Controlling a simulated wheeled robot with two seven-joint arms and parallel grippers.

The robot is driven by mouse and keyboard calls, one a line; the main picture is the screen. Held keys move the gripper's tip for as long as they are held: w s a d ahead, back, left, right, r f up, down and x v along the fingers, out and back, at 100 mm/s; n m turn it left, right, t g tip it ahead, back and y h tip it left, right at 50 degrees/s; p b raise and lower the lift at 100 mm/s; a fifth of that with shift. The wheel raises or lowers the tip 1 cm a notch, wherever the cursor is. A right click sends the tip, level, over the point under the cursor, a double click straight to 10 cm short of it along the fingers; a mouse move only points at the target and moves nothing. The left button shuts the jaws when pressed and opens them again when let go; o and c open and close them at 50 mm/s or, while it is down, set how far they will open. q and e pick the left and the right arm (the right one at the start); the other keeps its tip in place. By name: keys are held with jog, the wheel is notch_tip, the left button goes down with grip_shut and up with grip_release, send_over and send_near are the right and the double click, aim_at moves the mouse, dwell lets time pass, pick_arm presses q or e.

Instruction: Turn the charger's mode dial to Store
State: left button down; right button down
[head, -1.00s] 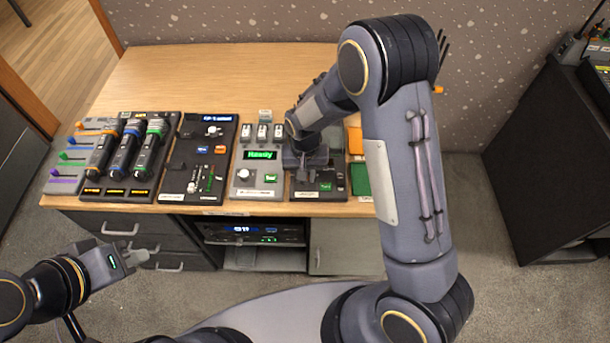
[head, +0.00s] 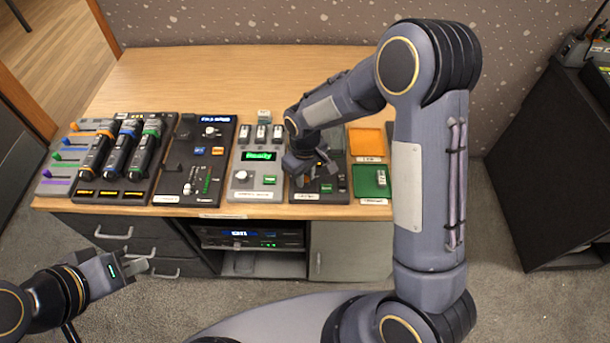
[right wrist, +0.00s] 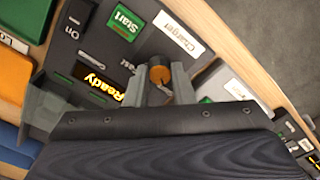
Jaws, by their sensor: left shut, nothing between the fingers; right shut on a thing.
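The charger (head: 336,172) is a dark unit near the table's front edge in the head view, partly covered by my right gripper (head: 305,172). In the right wrist view it shows a white Charger label (right wrist: 180,32), a green Start button (right wrist: 124,22) and an amber Ready display (right wrist: 97,84). The mode dial (right wrist: 159,71), dark with an orange-brown top, sits between the fingers of my right gripper (right wrist: 164,80), which is shut on it. The dial's setting cannot be read. My left gripper (head: 138,267) is shut and empty, apart from the table at lower left.
Left of the charger is a grey unit (head: 242,182) with a green Ready display. Right of it are an orange tray (head: 367,142) and a green tray (head: 366,184) holding a small battery-like piece (head: 381,177). The table's back part (head: 220,75) is clear.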

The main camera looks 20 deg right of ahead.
dwell(0.4)
jog(key=c, duration=1.2)
grip_release()
jog(key=shift+c, duration=0.2)
notch_tip(320, 180, up, 8)
jog(key=shift+f, duration=0.1)
